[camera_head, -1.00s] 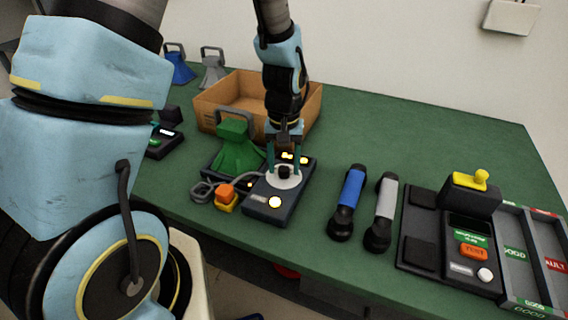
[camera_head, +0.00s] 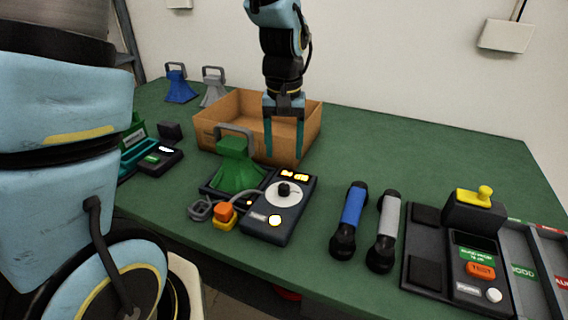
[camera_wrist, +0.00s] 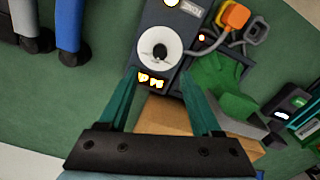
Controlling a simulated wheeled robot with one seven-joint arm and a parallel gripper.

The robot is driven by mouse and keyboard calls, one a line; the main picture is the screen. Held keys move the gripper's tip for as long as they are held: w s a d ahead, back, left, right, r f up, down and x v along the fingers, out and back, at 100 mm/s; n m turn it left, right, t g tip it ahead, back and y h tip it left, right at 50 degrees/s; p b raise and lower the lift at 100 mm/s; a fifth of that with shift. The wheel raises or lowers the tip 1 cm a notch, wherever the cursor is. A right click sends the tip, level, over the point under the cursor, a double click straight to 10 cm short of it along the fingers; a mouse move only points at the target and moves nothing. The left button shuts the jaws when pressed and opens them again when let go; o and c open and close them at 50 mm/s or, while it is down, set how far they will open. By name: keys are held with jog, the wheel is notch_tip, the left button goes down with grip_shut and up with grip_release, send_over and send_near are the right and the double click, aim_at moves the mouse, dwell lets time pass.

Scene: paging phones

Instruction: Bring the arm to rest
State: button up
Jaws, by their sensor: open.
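My gripper (camera_head: 284,154) hangs fingers-down above the green table (camera_head: 420,125), in front of the cardboard box in the head view. Its two teal fingers are apart with nothing between them. Just in front of it is a dark device (camera_head: 262,229) with a white dial (camera_head: 286,197), a black knob and lit yellow digits. In the wrist view my gripper (camera_wrist: 163,85) is also spread and empty, with the dial (camera_wrist: 160,45) beyond the fingertips and not touched.
A green horn (camera_head: 237,165) stands left of the dial device. An open cardboard box (camera_head: 215,135) is behind. Blue (camera_head: 352,208) and grey (camera_head: 388,218) handsets lie to the right, near a test panel (camera_head: 425,250). Blue (camera_head: 178,88) and grey (camera_head: 213,92) horns stand at the back left.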

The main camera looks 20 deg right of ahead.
jog(key=shift+r, duration=0.4)
jog(key=w+a+n+t, duration=0.1)
jog(key=a+n, duration=0.2)
jog(key=a, duration=2.2)
jog(key=shift+a+n+t, duration=0.2)
jog(key=shift+n+t, duration=0.1)
jog(key=shift+n, duration=0.1)
jog(key=shift+w, duration=0.1)
dwell(0.5)
